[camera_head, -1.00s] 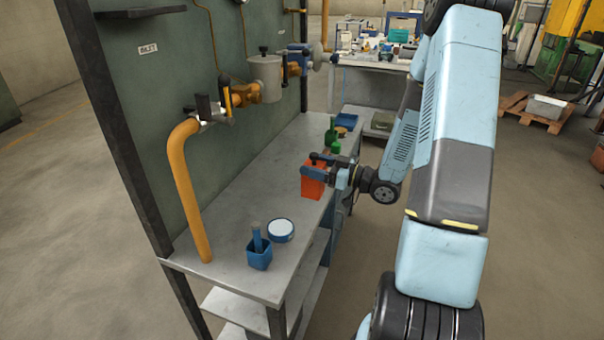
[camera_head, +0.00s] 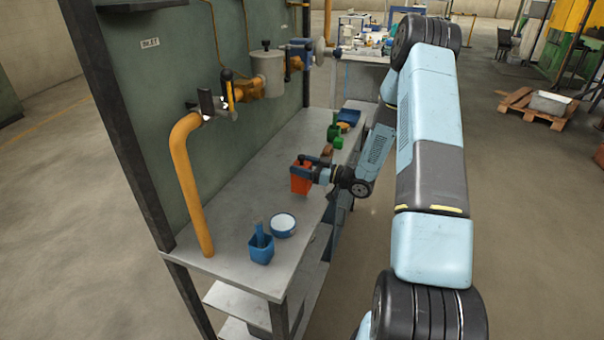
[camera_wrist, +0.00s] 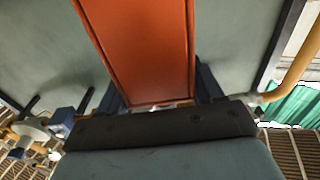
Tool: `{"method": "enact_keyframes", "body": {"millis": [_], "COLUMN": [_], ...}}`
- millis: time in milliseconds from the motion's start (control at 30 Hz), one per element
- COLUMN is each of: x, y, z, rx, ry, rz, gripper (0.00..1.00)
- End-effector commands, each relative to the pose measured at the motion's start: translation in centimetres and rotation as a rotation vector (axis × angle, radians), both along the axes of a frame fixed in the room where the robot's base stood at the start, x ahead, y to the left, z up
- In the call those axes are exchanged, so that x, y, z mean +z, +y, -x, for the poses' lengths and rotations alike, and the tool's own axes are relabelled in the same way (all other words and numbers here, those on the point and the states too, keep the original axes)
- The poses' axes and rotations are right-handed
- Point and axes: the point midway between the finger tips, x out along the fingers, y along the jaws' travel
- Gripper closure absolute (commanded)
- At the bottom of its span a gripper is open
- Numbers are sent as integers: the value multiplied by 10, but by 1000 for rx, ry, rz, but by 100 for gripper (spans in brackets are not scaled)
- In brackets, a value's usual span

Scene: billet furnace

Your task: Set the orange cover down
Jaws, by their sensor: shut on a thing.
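The orange cover (camera_head: 301,178) is a box-like piece held at the end of my arm, over the right part of the grey bench (camera_head: 222,232). My gripper (camera_head: 311,166) is shut on it. In the wrist view the orange cover (camera_wrist: 145,45) fills the upper middle, between the two dark blue fingers of my gripper (camera_wrist: 160,88). I cannot tell whether its lower edge touches the bench top or hangs just above it.
A blue cup (camera_head: 261,247) with a brush-like handle and a round white-and-blue tin (camera_head: 283,225) stand nearer on the bench. Green parts (camera_head: 335,136) and a blue tray (camera_head: 349,117) lie farther back. An orange pipe (camera_head: 190,185) rises at the left. Bare bench lies between.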

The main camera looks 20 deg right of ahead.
Motion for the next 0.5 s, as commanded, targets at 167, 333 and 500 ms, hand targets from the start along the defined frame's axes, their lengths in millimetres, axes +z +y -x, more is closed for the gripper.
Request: {"method": "enact_keyframes", "body": {"millis": [167, 333, 500], "x": [-23, -30, -30], "y": [1, 0, 0], "z": [0, 0, 0], "rx": [1, 1, 0], "ry": [2, -1, -1], "rz": [-2, 0, 0], "gripper": [72, 72, 72]}}
